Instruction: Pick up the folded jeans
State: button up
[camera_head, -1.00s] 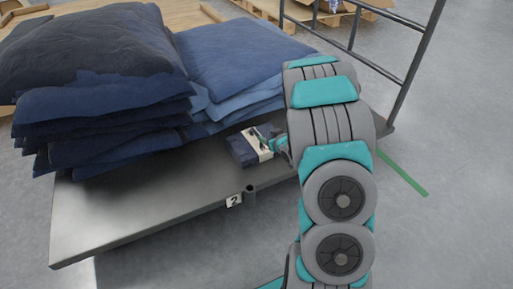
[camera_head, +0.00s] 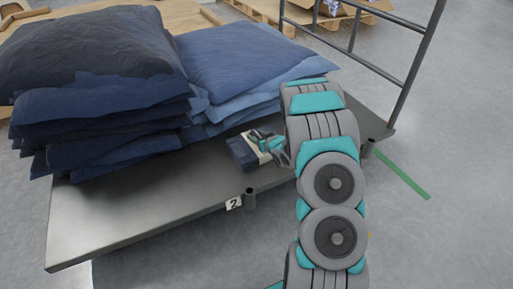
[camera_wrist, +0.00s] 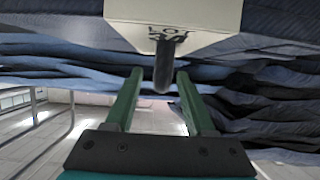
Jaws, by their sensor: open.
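The folded jeans (camera_head: 241,154) are a small dark blue bundle with a cream band, lying on the grey cart deck (camera_head: 140,215) in front of the denim stacks. My gripper (camera_head: 264,140) is at the right side of the bundle, over or beside its band; contact cannot be told in the head view. In the wrist view the two green fingers (camera_wrist: 160,88) are spread apart. The jeans (camera_wrist: 262,18) fill the top there, with the lettered cream band (camera_wrist: 150,38) just beyond the fingertips. A dark rod-like part shows between the fingers.
A tall dark stack of denim (camera_head: 90,65) stands at the left of the deck, and a lighter blue stack (camera_head: 235,55) stands behind the jeans. A metal cart rail (camera_head: 410,70) rises at the right. The deck's front left is bare.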

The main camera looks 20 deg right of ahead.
jog(key=shift+w+f, duration=0.1)
jog(key=shift+w, duration=0.15)
grip_shut()
dwell(1.3)
